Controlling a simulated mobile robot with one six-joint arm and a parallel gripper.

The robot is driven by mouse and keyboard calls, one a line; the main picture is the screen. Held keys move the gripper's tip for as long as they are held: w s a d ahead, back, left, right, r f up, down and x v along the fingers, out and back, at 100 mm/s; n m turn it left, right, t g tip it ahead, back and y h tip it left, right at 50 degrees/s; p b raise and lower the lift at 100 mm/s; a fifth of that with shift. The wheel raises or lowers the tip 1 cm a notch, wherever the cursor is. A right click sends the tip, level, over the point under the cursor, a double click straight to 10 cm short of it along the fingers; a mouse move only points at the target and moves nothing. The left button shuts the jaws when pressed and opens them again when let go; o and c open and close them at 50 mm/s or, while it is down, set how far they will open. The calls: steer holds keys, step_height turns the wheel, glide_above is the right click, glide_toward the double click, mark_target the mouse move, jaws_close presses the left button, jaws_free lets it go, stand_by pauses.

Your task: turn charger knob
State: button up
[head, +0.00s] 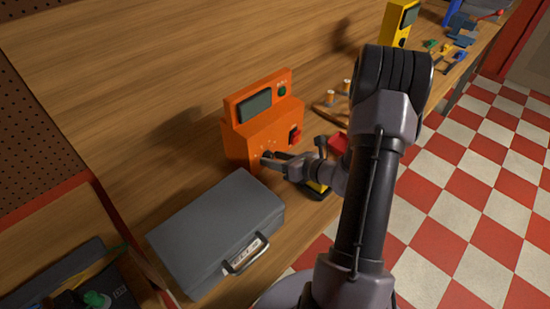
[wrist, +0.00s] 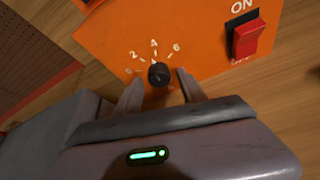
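The orange charger (head: 262,130) stands on the wooden bench, with a dark screen on its upper part. Its black knob (wrist: 159,73) shows in the wrist view, with the marks 0, 2, 4 and 6 around it. The knob's white pointer appears to face up near the 4, though it is small. My gripper (wrist: 158,86) is open, with one finger on each side of the knob and visible gaps to it. In the head view my gripper (head: 267,161) is at the charger's lower front, and its fingers partly hide the knob.
A red switch (wrist: 246,38) marked ON sits right of the knob. A grey case (head: 215,230) lies on the bench left of my gripper. A yellow and black tool (head: 317,190) lies close below my arm. A yellow device (head: 399,22) stands farther back.

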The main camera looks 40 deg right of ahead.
steer(key=shift+s, duration=0.1)
steer(key=p+v, duration=0.3)
steer(key=v, duration=1.4)
steer(key=shift+p, duration=0.35)
steer(key=shift+s+d, duration=0.1)
steer(key=shift+d, duration=0.05)
